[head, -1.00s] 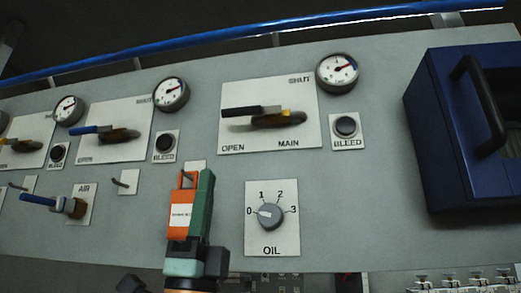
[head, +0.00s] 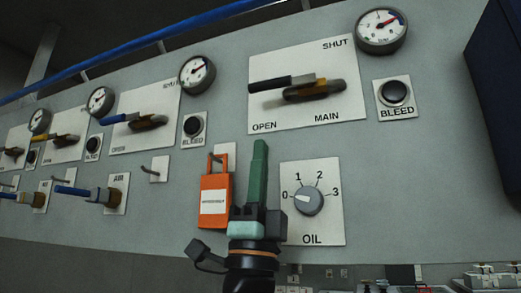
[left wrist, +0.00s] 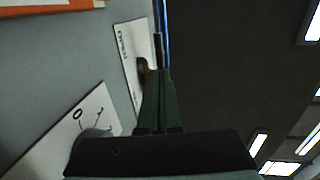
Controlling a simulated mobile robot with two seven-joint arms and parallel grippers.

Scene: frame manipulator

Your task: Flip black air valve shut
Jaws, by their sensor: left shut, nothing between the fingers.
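The black valve lever (head: 283,82) lies almost level on the white MAIN plate (head: 335,107), its black grip pointing left above the word OPEN. The word SHUT is at the plate's upper right. My left gripper (head: 259,148) points up below this plate, between the orange lock and the OIL dial, with its green fingers shut and empty. In the left wrist view the shut fingers (left wrist: 158,98) reach toward the plate's OPEN edge and the dark grip (left wrist: 158,46). I cannot tell how far the fingertips are from the panel. My right gripper is out of view.
An orange lock (head: 214,205) hangs left of the gripper. The OIL dial (head: 309,201) is at its right. A BLEED button (head: 395,93) and a gauge (head: 381,30) are right of the lever. More levers with blue (head: 119,117) and yellow grips line the left.

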